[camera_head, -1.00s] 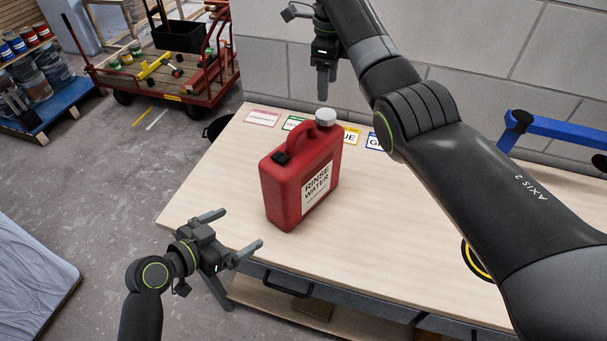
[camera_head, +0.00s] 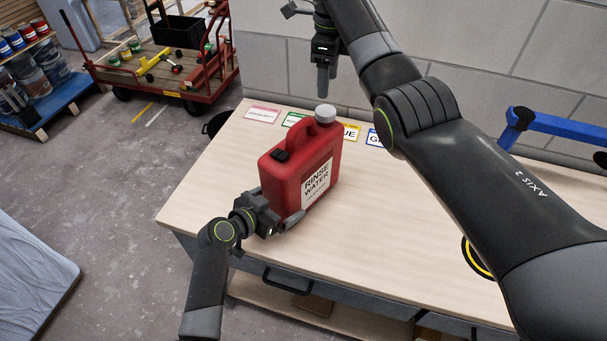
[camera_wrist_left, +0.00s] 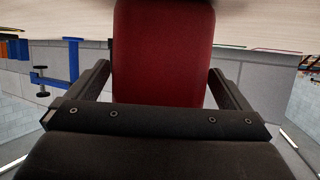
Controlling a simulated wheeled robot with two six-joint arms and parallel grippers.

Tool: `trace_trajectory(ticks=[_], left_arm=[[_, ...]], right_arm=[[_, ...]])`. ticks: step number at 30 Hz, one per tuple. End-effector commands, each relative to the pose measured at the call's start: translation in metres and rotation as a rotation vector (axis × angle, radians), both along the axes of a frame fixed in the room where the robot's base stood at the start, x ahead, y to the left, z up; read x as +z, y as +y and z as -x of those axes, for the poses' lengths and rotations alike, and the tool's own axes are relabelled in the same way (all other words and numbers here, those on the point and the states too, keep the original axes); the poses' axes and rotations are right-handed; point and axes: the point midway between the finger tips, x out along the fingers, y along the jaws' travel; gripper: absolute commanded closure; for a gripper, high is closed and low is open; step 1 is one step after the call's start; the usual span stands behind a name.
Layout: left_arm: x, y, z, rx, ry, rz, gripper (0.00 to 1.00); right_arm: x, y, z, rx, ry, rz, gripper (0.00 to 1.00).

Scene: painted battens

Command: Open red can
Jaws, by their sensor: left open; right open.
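The red can (camera_head: 283,172) stands upright on the workbench (camera_head: 400,215), with a "RINSE WATER" label, a top handle and a light grey screw cap (camera_head: 325,114). My left gripper (camera_head: 277,208) is low at the can's near left side. In the left wrist view the red can (camera_wrist_left: 163,60) lies between its two spread fingers, with a gap at each side. The left gripper is open. My right gripper (camera_head: 323,80) points down above the bench's back edge, behind and above the cap, apart from it. It holds nothing.
Coloured label cards (camera_head: 262,114) lie along the bench's back edge before a grey block wall. A blue bar clamp (camera_head: 560,128) is at the right. A red cart (camera_head: 160,75) stands on the floor at back left. The bench's right side is mostly clear.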

Motion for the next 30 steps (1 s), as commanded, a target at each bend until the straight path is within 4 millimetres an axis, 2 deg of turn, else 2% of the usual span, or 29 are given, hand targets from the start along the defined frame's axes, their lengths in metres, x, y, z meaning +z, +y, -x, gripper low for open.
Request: trace_trajectory(ticks=[8, 21, 24, 27, 30], left_arm=[[-0.0001, -0.0003, -0.0005, 0.000, 0.000, 0.000, 0.01], [-0.0003, 0.0000, -0.0004, 0.001, -0.001, -0.001, 0.59], [-0.0003, 0.0001, -0.0003, 0.001, 0.000, -0.002, 0.72], [-0.0004, 0.0001, -0.0003, 0.001, 0.000, -0.002, 0.84], [-0.0004, 0.0001, -0.0003, 0.001, 0.000, -0.002, 0.84]], right_arm=[[0.0000, 0.0000, 0.0000, 0.000, 0.000, 0.000, 0.39], [0.0000, 0.0000, 0.0000, 0.000, 0.000, 0.000, 0.39], [0.0000, 0.0000, 0.0000, -0.006, 0.000, 0.000, 0.48], [0.0000, 0.0000, 0.0000, -0.054, 0.000, 0.000, 0.48], [0.0000, 0.0000, 0.0000, -0.148, 0.000, 0.000, 0.48]])
